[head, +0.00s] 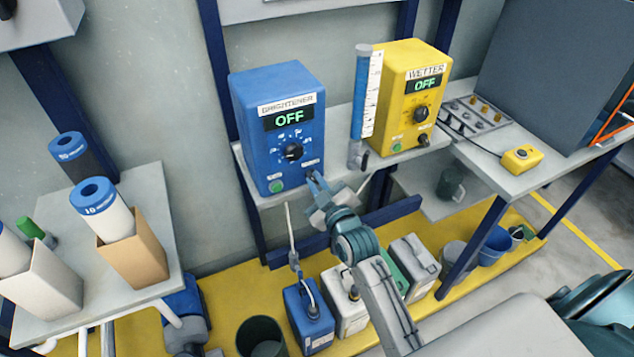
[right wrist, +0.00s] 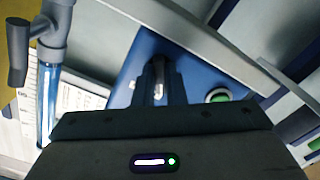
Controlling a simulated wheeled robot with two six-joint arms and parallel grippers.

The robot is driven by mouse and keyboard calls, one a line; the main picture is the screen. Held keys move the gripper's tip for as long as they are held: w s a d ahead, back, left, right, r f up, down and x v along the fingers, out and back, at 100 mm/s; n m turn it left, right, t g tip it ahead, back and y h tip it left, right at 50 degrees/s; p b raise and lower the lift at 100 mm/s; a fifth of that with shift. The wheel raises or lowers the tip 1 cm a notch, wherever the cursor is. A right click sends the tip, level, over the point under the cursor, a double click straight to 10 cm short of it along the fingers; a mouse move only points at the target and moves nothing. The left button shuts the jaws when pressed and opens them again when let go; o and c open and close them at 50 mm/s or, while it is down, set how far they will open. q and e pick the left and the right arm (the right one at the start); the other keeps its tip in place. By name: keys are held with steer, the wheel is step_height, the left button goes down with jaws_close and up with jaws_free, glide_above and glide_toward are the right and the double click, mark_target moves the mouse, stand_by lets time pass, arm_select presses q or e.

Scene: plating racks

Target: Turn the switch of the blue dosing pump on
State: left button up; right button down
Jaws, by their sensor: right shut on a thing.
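The blue dosing pump (head: 250,135) stands on a grey shelf, labelled BRIGHTENER, with its display (head: 289,119) reading OFF. A dial (head: 292,151) is on its front and a green button (head: 277,186) at lower left. My right gripper (head: 316,180) is at the pump's lower right front corner, shut on the small switch there. In the right wrist view the fingers (right wrist: 161,84) close around the metallic switch lever (right wrist: 158,90), with the green button (right wrist: 217,95) beside them. In the head view the gripper mostly hides the switch. My left gripper is not in view.
A yellow WETTER pump (head: 388,90), also reading OFF, and a clear blue column (head: 361,100) stand to the right. Canisters (head: 309,318) stand on the yellow floor below. A table (head: 160,190) with filter cartridges is at left.

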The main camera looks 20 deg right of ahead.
steer(key=m+p, duration=0.4)
steer(key=m, duration=0.1)
steer(key=shift+r, duration=0.15)
steer(key=shift+m+p, duration=0.45)
steer(key=shift+m, duration=0.25)
steer(key=m+p, duration=0.1)
steer(key=m, duration=0.1)
steer(key=shift+m, duration=0.4)
steer(key=m+p, duration=0.1)
steer(key=m, duration=0.3)
steer(key=shift+a+p, duration=0.1)
steer(key=shift+p, duration=0.3)
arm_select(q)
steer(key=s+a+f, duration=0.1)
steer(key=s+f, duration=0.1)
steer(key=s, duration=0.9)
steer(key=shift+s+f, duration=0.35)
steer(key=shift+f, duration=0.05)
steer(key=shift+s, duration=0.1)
arm_select(e)
steer(key=shift+m, duration=0.4)
steer(key=c, duration=1.5)
jaws_free()
steer(key=shift+s, duration=0.1)
